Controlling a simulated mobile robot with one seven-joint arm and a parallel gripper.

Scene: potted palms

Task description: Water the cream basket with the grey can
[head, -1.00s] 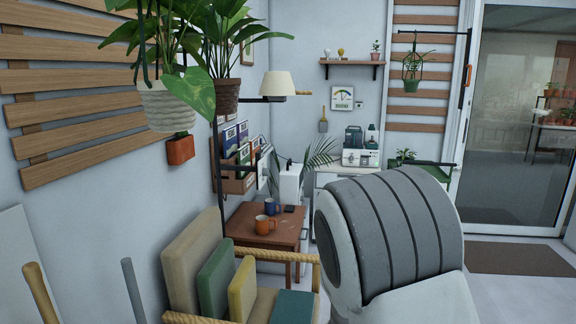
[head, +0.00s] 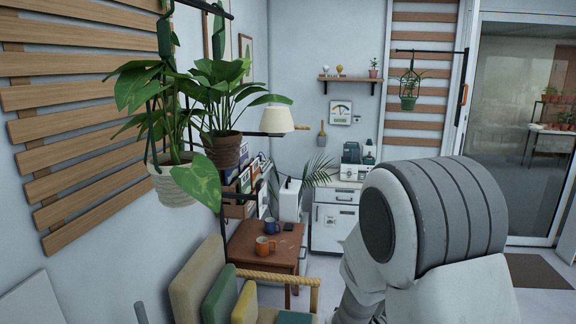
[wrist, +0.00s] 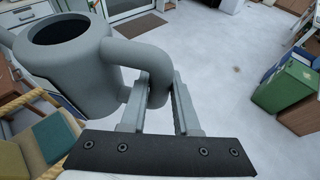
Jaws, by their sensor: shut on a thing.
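The cream basket (head: 178,186) is a pale woven pot with broad green leaves, hanging at the left of the head view near the slatted wall. The grey can (wrist: 66,68) fills the upper left of the wrist view, its round dark opening facing up. My gripper (wrist: 158,95) is shut on the can's curved handle at the right of its body. The can and gripper do not show in the head view, so their distance from the basket cannot be told. The basket is not visible in the wrist view.
A brown pot (head: 224,150) hangs just behind the basket, near a cream lampshade (head: 277,119). In the wrist view, open pale floor (wrist: 215,60) lies beyond my gripper, with a green box (wrist: 286,84) at right.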

